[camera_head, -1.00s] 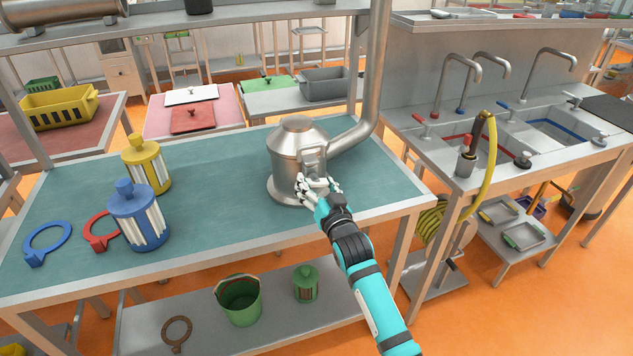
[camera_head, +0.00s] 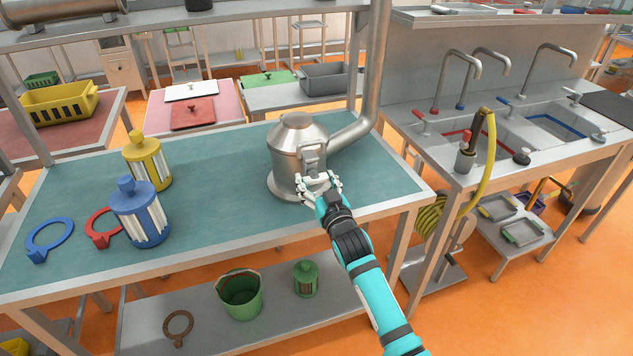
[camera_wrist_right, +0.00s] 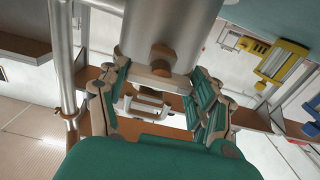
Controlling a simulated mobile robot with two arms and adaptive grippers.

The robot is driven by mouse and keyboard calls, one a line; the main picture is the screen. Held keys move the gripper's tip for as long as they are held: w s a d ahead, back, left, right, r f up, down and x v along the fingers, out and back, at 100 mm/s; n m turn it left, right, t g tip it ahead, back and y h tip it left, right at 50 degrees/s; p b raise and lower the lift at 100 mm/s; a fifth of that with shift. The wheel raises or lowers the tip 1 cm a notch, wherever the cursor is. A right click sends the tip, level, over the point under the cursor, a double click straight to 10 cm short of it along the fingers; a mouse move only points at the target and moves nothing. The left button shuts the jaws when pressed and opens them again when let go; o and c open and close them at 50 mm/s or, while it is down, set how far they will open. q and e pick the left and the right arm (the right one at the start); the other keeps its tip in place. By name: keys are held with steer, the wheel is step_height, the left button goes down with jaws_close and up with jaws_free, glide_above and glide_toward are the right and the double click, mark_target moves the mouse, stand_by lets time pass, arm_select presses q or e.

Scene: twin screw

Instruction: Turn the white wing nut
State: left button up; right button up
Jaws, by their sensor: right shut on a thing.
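A round metal vessel (camera_head: 297,150) with a domed lid stands on the teal bench top, joined to a thick metal pipe. My right gripper (camera_head: 320,186) is at its front side, low on the wall. In the right wrist view, a pale wing-shaped bar (camera_wrist_right: 160,79) sits at the vessel wall (camera_wrist_right: 168,22) below a brown knob (camera_wrist_right: 162,57). The right gripper (camera_wrist_right: 164,86) has its fingers on both ends of this bar and is shut on it. In the head view the fingers mostly hide the wing nut. My left gripper is not in view.
Blue (camera_head: 140,213) and yellow (camera_head: 147,162) canisters stand at the bench's left, near a blue ring (camera_head: 50,238) and a red ring (camera_head: 98,238). The pipe (camera_head: 372,75) rises behind the vessel. The bench middle is clear. Sinks (camera_head: 480,135) lie to the right.

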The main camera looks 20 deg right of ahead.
steer(key=o, duration=1.2)
steer(key=shift+s, duration=0.1)
steer(key=s, duration=1.2)
steer(key=shift+d, duration=0.2)
